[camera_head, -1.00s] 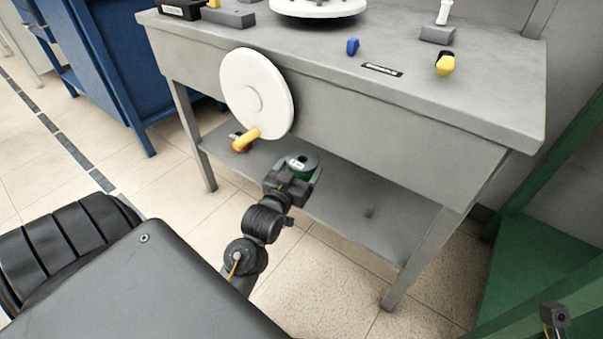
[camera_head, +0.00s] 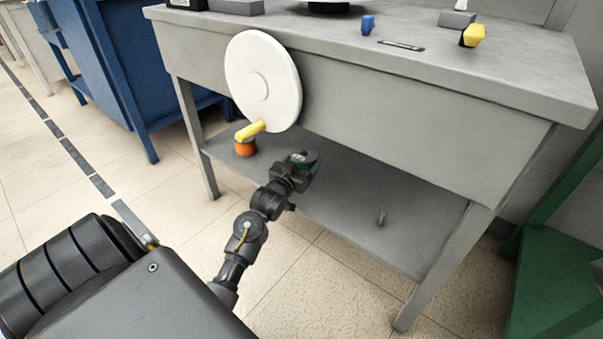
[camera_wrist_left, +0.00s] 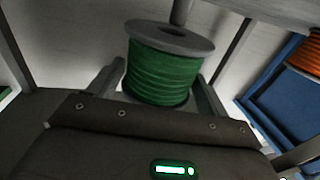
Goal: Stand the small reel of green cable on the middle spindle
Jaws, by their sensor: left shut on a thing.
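My left gripper (camera_head: 300,172) is shut on the small reel of green cable (camera_head: 303,161), by the lower shelf (camera_head: 330,200) of the grey bench. In the left wrist view the reel (camera_wrist_left: 158,75) sits between the two fingers, its grey flange facing up. A grey post (camera_wrist_left: 182,12) shows just behind the flange; I cannot tell whether it is a spindle. A bare spindle (camera_head: 381,219) stands on the shelf to the right. An orange reel (camera_head: 245,146) stands at the shelf's left. The middle spindle is not clearly seen. My right gripper is not clearly in view.
The bench top (camera_head: 330,30) overhangs the shelf. Bench legs (camera_head: 445,268) bound the shelf. A blue cabinet (camera_head: 115,75) stands left.

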